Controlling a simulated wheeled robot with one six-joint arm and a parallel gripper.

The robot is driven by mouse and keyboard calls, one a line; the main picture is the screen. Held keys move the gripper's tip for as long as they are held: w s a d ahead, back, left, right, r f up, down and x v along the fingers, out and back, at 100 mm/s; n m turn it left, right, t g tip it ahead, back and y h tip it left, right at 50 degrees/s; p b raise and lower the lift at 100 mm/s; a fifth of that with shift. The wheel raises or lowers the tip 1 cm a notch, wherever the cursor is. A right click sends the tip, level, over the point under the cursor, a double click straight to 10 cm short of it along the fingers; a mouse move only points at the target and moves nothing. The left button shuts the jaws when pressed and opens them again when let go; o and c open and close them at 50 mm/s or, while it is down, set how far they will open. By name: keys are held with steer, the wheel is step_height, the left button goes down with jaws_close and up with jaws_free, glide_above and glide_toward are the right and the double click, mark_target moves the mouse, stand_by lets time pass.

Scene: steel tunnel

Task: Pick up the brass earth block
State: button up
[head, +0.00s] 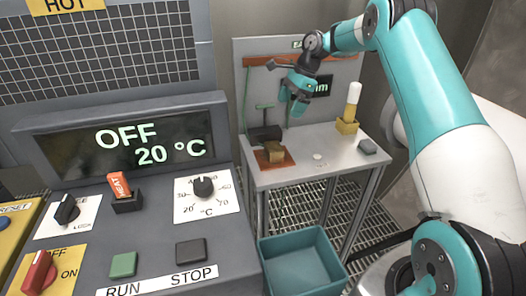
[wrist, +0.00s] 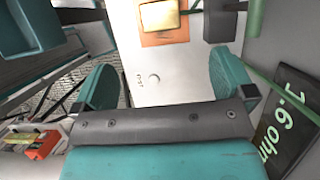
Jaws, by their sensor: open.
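The brass earth block (head: 275,153) sits on a copper-coloured plate (head: 262,161) at the front left of the small grey table. In the wrist view the block (wrist: 158,16) shows at the top edge, partly cut off, with the plate (wrist: 165,38) around it. My gripper (head: 297,108) is above the back of the table, behind and above the block and apart from it. In the wrist view my gripper (wrist: 163,85) has its two teal fingers spread wide, with nothing between them but bare tabletop and a small round white disc (wrist: 153,79).
A dark block with a green post (head: 265,134) stands just behind the brass block. A yellow holder with a pale handle (head: 347,125) and a small grey block (head: 367,147) are at the right. A teal bin (head: 302,262) is below. An ohm display (wrist: 288,120) is close to my gripper.

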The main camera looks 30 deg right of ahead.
mark_target(275, 145)
steer(key=x, duration=0.3)
steer(key=d+x, duration=0.1)
steer(key=x, duration=0.3)
steer(key=p+x, duration=0.1)
steer(key=x, duration=0.3)
steer(key=shift+d+f, duration=0.2)
steer(key=shift+f, duration=0.2)
steer(key=shift+p+x, duration=1.2)
steer(key=shift+x, duration=1.65)
steer(key=shift+s+d, duration=0.1)
steer(key=shift+d, duration=0.05)
steer(key=c, duration=1.1)
steer(key=shift+c, duration=0.6)
steer(key=shift+r, duration=0.1)
